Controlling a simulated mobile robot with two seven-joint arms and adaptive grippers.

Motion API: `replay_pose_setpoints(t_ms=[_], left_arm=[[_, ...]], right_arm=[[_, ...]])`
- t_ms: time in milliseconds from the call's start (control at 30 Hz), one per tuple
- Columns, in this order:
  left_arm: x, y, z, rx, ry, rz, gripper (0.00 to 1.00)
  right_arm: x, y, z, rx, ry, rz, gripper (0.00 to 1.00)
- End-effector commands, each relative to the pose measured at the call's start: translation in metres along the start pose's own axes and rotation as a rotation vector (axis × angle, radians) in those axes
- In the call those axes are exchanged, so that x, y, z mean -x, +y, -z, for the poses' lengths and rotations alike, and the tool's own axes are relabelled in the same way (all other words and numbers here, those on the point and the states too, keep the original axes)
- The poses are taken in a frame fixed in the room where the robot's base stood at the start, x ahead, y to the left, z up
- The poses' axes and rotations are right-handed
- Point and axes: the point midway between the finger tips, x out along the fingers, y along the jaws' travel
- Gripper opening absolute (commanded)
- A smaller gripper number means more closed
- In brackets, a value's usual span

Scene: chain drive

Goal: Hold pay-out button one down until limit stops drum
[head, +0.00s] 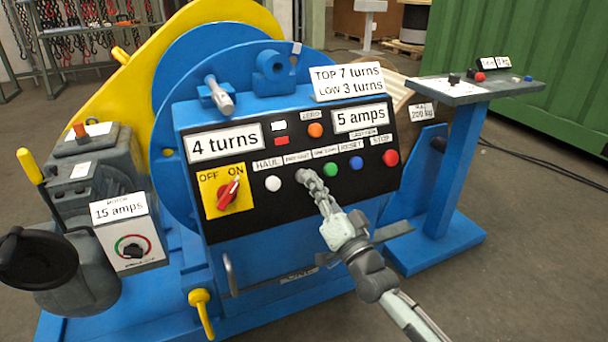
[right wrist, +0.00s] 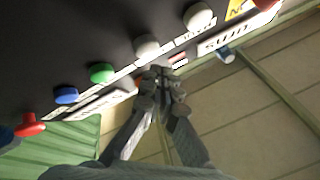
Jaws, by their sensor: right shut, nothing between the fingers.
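The black control panel (head: 300,205) carries a row of buttons. A white button (head: 273,183) sits under the HAUL label, with green (head: 330,170), blue (head: 356,162) and red STOP (head: 390,157) buttons to the right. My left gripper is not in view.
Displays read "4 turns" (head: 225,142) and "5 amps" (head: 360,118); a plate reads "TOP 7 turns LOW 3 turns" (head: 346,82). The red rotary switch (head: 229,194) points toward ON. The blue drum flange (head: 185,150) stands behind. A side pedestal (head: 455,165) stands at right.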

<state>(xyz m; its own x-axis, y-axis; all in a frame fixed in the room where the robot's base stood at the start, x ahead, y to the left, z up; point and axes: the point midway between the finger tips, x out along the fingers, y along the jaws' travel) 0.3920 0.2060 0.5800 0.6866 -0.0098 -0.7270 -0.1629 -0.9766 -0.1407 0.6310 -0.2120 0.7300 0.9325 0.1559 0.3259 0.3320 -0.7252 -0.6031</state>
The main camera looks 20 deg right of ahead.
Motion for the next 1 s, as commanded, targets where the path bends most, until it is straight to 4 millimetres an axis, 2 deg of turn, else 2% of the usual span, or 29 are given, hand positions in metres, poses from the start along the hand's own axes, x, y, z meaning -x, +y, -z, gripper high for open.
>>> replay_pose_setpoints(t_ms=[100,400,900,1000], left_arm=[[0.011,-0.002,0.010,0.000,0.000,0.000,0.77],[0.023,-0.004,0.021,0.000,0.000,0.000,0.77],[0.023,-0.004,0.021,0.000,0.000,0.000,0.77],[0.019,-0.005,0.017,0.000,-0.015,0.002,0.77]], right_arm=[[0.008,-0.009,0.010,0.001,-0.001,0.000,0.00],[0.027,-0.022,0.022,0.001,0.000,0.000,0.00],[0.029,-0.022,0.022,0.001,-0.001,0.000,0.00],[0.033,-0.020,0.012,0.022,-0.043,-0.015,0.00]])
